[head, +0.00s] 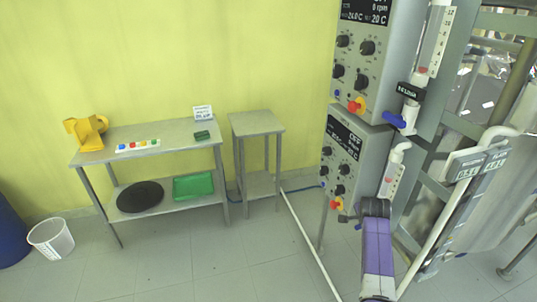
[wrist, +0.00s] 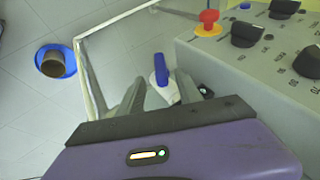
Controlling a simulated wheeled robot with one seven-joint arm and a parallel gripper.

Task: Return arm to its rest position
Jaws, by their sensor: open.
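In the head view, my purple arm (head: 378,245) rises from the lower edge in front of the lower control box. My gripper (wrist: 165,95) shows in the wrist view with its two grey fingers apart, and nothing is visible between them but a blue valve handle (wrist: 160,70) on a white fitting beyond. In the head view the fingers are hidden behind the arm.
The control boxes (head: 362,60) carry black knobs and red-yellow knobs. A blue valve handle (head: 393,121) sits below the upper box. A metal table (head: 170,132) and a small stand (head: 256,122) are at the left. A white bucket (head: 50,238) stands on the floor. The middle floor is clear.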

